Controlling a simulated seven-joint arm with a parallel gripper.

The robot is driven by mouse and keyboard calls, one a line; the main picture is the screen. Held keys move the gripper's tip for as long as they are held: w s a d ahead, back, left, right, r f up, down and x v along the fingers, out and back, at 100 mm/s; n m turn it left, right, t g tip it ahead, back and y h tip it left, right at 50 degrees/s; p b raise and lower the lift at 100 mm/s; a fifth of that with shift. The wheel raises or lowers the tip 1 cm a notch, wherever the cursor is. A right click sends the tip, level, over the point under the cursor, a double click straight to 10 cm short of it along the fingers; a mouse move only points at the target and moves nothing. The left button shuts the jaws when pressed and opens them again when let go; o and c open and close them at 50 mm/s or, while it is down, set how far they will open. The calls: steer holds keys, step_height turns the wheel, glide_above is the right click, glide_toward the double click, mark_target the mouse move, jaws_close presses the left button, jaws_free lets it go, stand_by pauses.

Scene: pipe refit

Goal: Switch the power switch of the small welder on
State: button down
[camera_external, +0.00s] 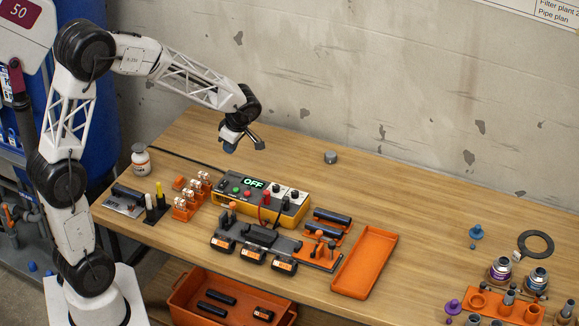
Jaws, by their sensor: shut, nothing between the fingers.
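The small welder (262,202) is a grey and yellow box standing on the wooden table, left of the middle in the external view. Its display (254,184) reads OFF in green. Small coloured buttons, a light panel and red and black leads show on its top. The power switch is too small to tell apart from the other controls. My gripper (243,147) is above and behind the welder, apart from it, pointing down. It is shut and empty.
In front of the welder stands a dark clamp fixture (262,238) with orange-marked blocks. Orange fitting holders (186,207) are at its left, an empty orange tray (365,262) at its right. The table's middle right is clear.

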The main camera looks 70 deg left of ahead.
steer(key=shift+w+r, duration=0.1)
steer(key=shift+r, duration=0.2)
steer(key=shift+w+a, duration=0.1)
steer(key=shift+w+a+f, duration=0.1)
steer(key=shift+w+a, duration=0.05)
steer(key=shift+a, duration=0.05)
stand_by(0.3)
steer(key=shift+f, duration=0.1)
glide_toward(224, 181)
steer(key=x, duration=0.5)
steer(key=shift+a+f, duration=0.15)
steer(key=shift+a, duration=0.15)
steer(key=shift+f, duration=0.9)
